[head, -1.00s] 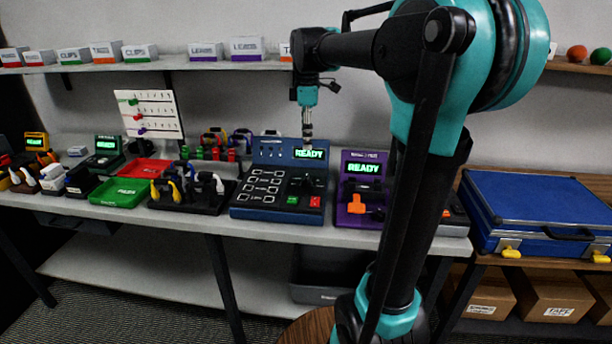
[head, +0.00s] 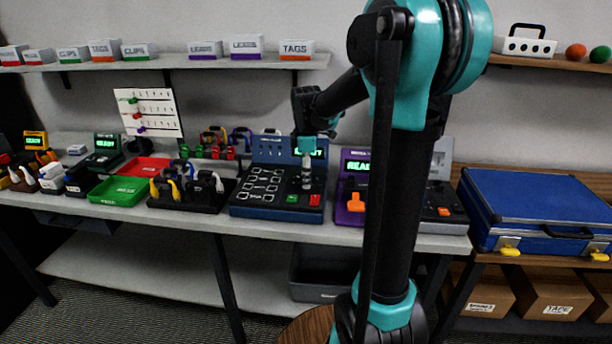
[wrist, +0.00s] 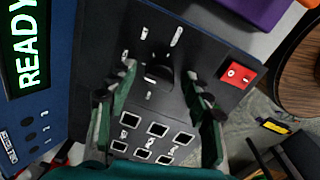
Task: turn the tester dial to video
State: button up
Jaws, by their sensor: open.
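The blue tester (head: 262,212) stands on the bench, its screen lit with READY, which also shows in the wrist view (wrist: 25,45). Its black dial (wrist: 159,73) sits on the dark panel with short white marks around it. The mark labels and the dial's setting are too small to read. My gripper (head: 307,187) points down over the tester's right part and hides the dial in the head view. In the wrist view my gripper (wrist: 160,78) is open, with one green finger on each side of the dial. I cannot tell whether either finger touches it.
A red rocker switch (wrist: 237,74) lies close to the right finger, and several square sockets (wrist: 157,130) lie between the fingers. A purple device (head: 346,215) stands just right of the tester. A black rack of plugs (head: 200,208) stands to its left.

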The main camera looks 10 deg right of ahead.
jog(key=c, duration=1.1)
jog(key=shift+c, duration=0.2)
jog(key=shift+m, duration=0.3)
jog(key=m, duration=0.3)
jog(key=shift+m, duration=0.3)
jog(key=m, duration=0.4)
jog(key=shift+a, duration=0.1)
jog(key=m, duration=0.5)
jog(key=shift+h, duration=0.3)
jog(key=m, duration=0.4)
jog(key=shift+m+g, duration=0.3)
